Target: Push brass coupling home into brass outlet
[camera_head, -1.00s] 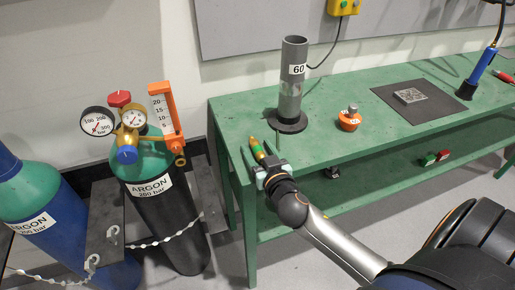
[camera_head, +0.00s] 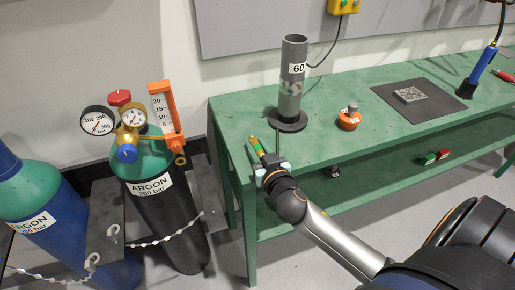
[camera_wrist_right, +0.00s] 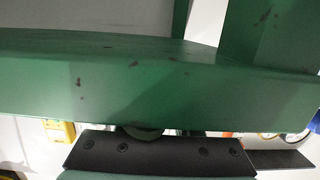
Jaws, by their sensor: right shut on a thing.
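The brass outlet (camera_head: 180,160) points down and outward below the orange-framed flowmeter (camera_head: 165,115) on the dark argon cylinder. My right gripper (camera_head: 266,163) is at the left end of the green bench. It is shut on a small yellow piece with a green end (camera_head: 257,147), which looks like the brass coupling. The piece tilts up and to the left, clearly apart from the outlet and to its right. The gripper hides its lower part. The right wrist view does not show the coupling or the outlet. My left gripper is not in view.
The green bench (camera_head: 330,160) carries a grey tube marked 60 (camera_head: 292,80), an orange-based item (camera_head: 349,119) and a dark mat (camera_head: 430,112). A green beam (camera_wrist_right: 150,85) fills the right wrist view. A blue cylinder (camera_head: 45,235) and a chain (camera_head: 160,240) are at left.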

